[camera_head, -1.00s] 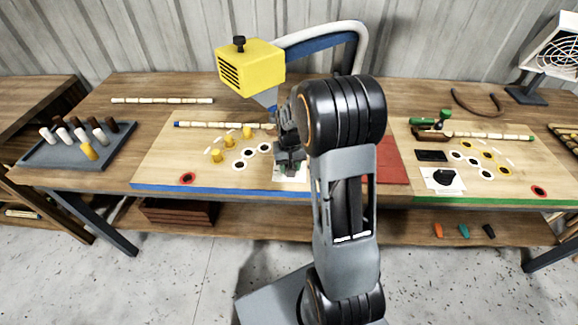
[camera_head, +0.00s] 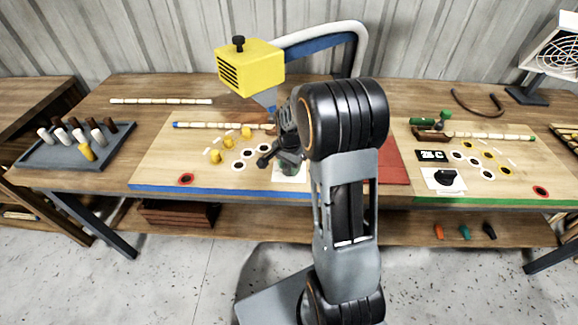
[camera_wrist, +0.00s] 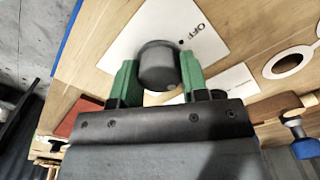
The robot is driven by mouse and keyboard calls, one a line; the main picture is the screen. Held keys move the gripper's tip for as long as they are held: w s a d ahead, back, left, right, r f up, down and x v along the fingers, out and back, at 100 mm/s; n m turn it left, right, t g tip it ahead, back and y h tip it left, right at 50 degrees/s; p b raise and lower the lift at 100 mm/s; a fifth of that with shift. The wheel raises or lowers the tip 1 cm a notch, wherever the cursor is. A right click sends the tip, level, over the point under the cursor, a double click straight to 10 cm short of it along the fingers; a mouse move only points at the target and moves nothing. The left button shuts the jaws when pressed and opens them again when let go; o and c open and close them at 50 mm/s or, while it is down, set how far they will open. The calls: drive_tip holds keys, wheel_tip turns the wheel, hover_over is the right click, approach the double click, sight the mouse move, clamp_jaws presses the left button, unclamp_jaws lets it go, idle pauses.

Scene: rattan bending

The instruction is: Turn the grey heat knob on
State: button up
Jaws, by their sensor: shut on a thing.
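The grey heat knob (camera_wrist: 158,62) is a dark grey cylinder in the wrist view, standing on a white plate (camera_wrist: 205,45) with "OFF" lettering and a black dot beside it. My gripper (camera_wrist: 158,76) has its two green pads on either side of the knob and is shut on it. In the head view my gripper (camera_head: 283,158) is turned sideways over the white plate (camera_head: 290,172), left of the arm. The knob is hidden there behind my gripper. A small display (camera_head: 432,155) on the right board is lit with pale characters, seemingly a temperature.
A black knob (camera_head: 445,176) sits on another white plate on the right board. Yellow pegs (camera_head: 230,142) and ringed spots lie left of my gripper. A grey tray (camera_head: 75,145) with several pegs is at far left.

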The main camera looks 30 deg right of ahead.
drive_tip(key=shift+m, duration=0.8)
drive_tip(key=o, duration=0.9)
drive_tip(key=shift+o, duration=0.2)
drive_tip(key=shift+r, duration=0.1)
wheel_tip(320, 180, up, 14)
idle(0.5)
